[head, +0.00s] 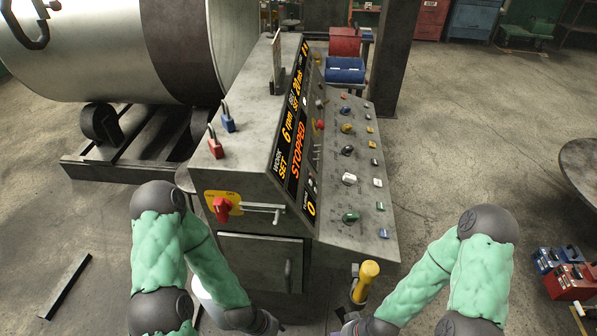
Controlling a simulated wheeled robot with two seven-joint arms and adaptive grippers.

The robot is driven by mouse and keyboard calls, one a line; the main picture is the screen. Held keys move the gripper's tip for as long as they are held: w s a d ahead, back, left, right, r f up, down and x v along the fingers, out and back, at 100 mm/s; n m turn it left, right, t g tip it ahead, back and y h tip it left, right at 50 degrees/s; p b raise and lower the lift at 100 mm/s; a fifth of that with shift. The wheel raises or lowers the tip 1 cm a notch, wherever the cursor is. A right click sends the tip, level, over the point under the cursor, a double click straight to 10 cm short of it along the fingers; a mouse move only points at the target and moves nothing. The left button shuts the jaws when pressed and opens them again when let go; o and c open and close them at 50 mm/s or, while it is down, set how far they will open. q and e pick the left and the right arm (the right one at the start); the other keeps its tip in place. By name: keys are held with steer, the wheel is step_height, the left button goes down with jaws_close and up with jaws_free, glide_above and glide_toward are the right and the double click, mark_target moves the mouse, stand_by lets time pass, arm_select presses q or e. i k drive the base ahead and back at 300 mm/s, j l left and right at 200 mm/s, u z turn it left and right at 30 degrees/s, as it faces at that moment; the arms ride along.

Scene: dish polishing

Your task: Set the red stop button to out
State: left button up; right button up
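A small red button (320,124) shows on the sloped control panel (385,235), close to the display; it looks like the stop button, but it is too small to tell whether it is in or out. The display (299,135) reads "STOPPED". My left gripper (272,326) is low in the picture in front of the console, mostly cut off by the bottom edge. My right gripper (350,326) is at the bottom edge near the yellow-topped post. Both are well apart from the red button, and their fingers cannot be made out.
A red rotary switch (222,209) on a yellow plate and a metal lever (262,209) are on the console's front. Red (215,146) and blue (228,121) padlocks stand on top. A yellow-topped post (367,276) rises between my arms. Several knobs crowd the panel.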

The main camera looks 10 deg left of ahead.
mark_target(320, 124)
steer(key=k, duration=0.3)
steer(key=k+u, duration=0.2)
steer(key=u, duration=3.15)
steer(key=k+l+u, duration=0.4)
steer(key=k, duration=0.3)
steer(key=k+u, duration=0.45)
steer(key=k, duration=0.2)
steer(key=k+u, duration=0.7)
steer(key=k+j+u, duration=0.3)
steer(key=k+l+u, duration=0.2)
steer(key=u, duration=0.25)
steer(key=k+l+u, duration=0.1)
steer(key=k+u, duration=0.2)
steer(key=u, duration=0.15)
steer(key=k+u, duration=0.25)
steer(key=u, duration=0.2)
steer(key=k+j+u, duration=0.1)
steer(key=k+u, duration=0.15)
steer(key=u, duration=0.2)
steer(key=k+u, duration=0.15)
steer(key=u, duration=1.95)
